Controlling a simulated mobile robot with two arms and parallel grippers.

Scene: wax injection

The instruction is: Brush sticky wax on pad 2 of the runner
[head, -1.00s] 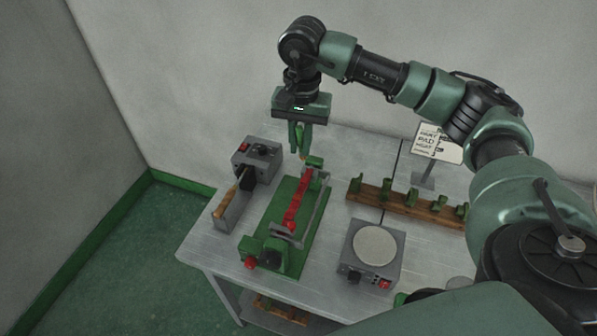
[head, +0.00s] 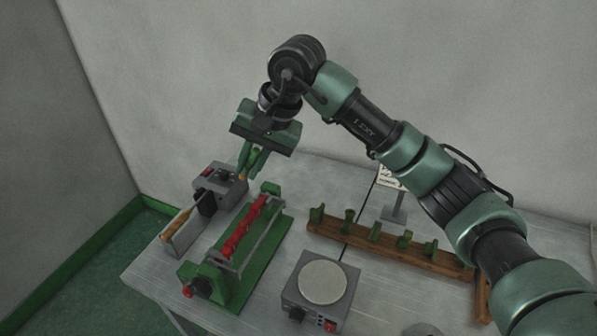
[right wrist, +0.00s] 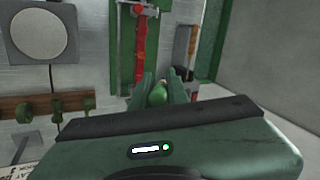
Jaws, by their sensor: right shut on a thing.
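The red runner (head: 245,226), a bar with several raised parts, lies in a green fixture (head: 265,250) on the table. It also shows in the right wrist view (right wrist: 141,50). My right gripper (head: 250,163) points down above the fixture's far end, near the grey control box. It is shut on a slim tool (head: 254,156), with a tan part showing in the head view and a rounded green end (right wrist: 157,94) in the right wrist view. I cannot tell whether its tip touches anything. Pad numbers are not readable. My left gripper is not in view.
A grey control box (head: 222,176) with a trough holding a wooden-handled tool (head: 178,222) stands left of the fixture. A grey unit with a round plate (head: 323,283) is at front right. A wooden rack with green clips (head: 395,251) and a sign (head: 391,179) are on the right.

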